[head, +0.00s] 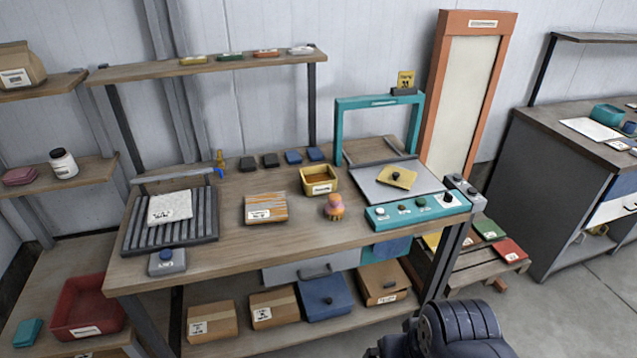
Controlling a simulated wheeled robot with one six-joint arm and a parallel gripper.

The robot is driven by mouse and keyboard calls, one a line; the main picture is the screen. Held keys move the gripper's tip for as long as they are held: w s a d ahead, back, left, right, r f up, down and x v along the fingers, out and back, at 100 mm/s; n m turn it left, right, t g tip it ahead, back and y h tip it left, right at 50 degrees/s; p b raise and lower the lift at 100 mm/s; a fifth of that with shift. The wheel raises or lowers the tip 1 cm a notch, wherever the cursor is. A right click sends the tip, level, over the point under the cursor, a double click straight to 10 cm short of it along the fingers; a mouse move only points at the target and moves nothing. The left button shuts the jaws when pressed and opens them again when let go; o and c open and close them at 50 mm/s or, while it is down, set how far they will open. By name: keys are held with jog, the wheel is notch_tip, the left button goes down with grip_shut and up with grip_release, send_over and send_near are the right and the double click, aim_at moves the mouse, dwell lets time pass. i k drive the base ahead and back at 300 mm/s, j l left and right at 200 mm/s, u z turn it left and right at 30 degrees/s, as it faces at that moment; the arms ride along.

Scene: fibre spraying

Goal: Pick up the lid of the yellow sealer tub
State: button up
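The yellow tub (309,188) stands open on the wooden workbench, with brown contents and a white label on its front. A flat yellow lid (406,183) with a dark round knob lies apart from the tub, to its right. The lid rests on the grey plate (368,187) of the teal-framed station. Dark rounded parts of my arm show at the bottom edge, right of centre, well in front of the bench. My gripper's fingers are not in view.
A pink-and-orange knobbed object (334,207) stands between tub and plate, nearer the front. A teal control panel (417,211) lines the plate's front, and a teal frame (380,101) rises behind it. A striped block (266,207) lies left of the tub.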

aim_at(398, 175)
jog(key=i+l+u, duration=0.1)
jog(key=i+l, duration=0.3)
jog(key=i+l+u, duration=0.15)
jog(key=i+l, duration=0.25)
jog(key=i+l+u, duration=0.1)
jog(key=i+l, duration=0.25)
jog(key=l, duration=0.15)
jog(key=i+l+u, duration=0.15)
jog(key=i+l, duration=0.2)
jog(key=l, duration=0.2)
